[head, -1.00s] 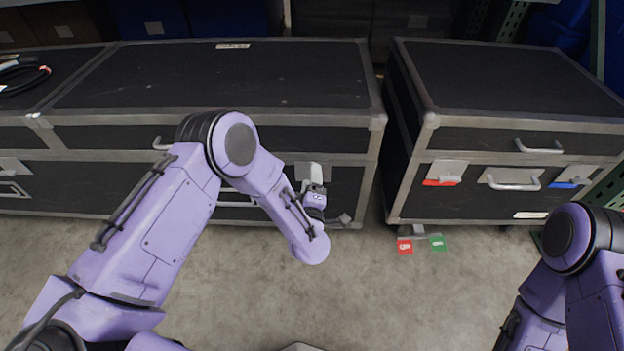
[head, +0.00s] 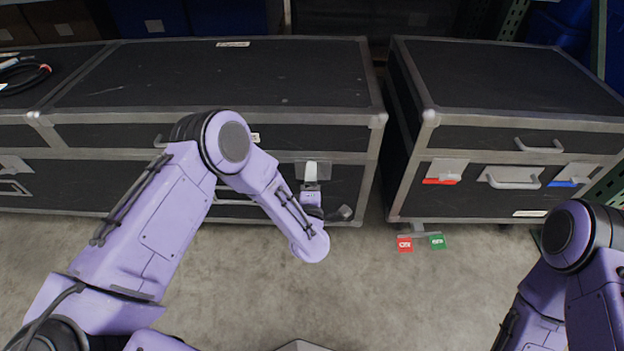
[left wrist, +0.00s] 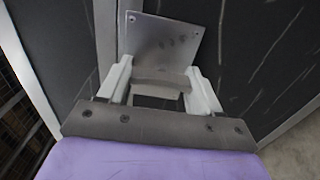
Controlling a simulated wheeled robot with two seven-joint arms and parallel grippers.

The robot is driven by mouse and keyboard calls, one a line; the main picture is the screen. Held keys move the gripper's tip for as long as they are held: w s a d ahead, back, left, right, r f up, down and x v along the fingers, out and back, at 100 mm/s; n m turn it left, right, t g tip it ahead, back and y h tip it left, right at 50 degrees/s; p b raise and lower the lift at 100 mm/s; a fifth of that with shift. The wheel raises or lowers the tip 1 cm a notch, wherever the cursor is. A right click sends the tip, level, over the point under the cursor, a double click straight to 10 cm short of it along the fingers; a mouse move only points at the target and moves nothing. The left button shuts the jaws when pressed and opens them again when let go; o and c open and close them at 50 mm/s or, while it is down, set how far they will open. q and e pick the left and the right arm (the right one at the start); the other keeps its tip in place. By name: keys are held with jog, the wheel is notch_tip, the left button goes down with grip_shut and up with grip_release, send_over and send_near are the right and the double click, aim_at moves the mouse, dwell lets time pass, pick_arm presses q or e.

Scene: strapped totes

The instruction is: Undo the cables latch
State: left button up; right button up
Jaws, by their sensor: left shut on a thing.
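The large black case (head: 215,80) with metal edges stands behind my left arm. A small label (head: 233,44) on its lid is too small to read. My left gripper (head: 311,172) is at the right part of its front, just below the lid seam. In the left wrist view my left gripper (left wrist: 160,88) has its two pale fingers on either side of a grey latch piece (left wrist: 162,76) and is shut on it. A metal latch plate (left wrist: 163,43) with rivets shows beyond the fingers. My right gripper is out of view; only the arm shows.
A second black case (head: 510,85) stands to the right across a narrow gap, with a handle (head: 513,179), a red-marked latch (head: 445,172) and a blue-marked latch (head: 573,176). Red (head: 405,244) and green (head: 437,241) tags sit low before it. Cable coils (head: 22,75) lie far left. The front floor is clear.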

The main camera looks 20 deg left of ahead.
pick_arm(q)
jog(key=shift+d, duration=0.1)
jog(key=o, duration=1.1)
jog(key=shift+c, duration=0.2)
jog(key=p+v, duration=0.2)
jog(key=v, duration=0.8)
jog(key=shift+s, duration=0.25)
